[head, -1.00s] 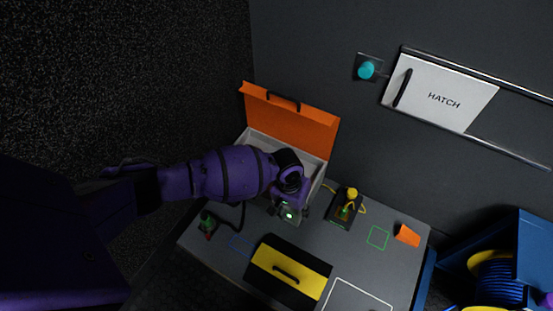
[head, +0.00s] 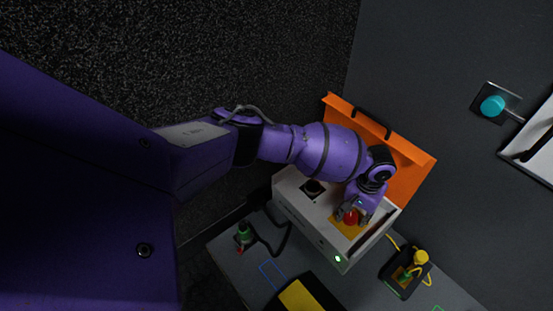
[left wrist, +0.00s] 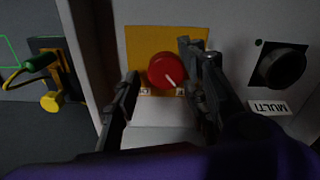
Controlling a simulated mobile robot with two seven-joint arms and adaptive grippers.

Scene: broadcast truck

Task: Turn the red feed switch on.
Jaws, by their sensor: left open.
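The red feed switch (head: 351,217) is a round red knob on a yellow-orange plate inside the white box with the raised orange lid. In the left wrist view the knob (left wrist: 164,68) has a white pointer line slanting to the lower right, between two small labels too small to read. My left gripper (head: 354,207) is open above the knob. In the left wrist view its two fingers (left wrist: 161,84) stand on either side of the knob, and I cannot tell whether they touch it. My right gripper is not in view.
A black knob (left wrist: 281,67) labelled MULTI sits in the same box. The orange lid (head: 405,170) stands open behind my arm. A green lamp (head: 338,259) glows on the box's front. A black box with a yellow plug (head: 421,257) and a green connector (head: 243,234) lie on the bench.

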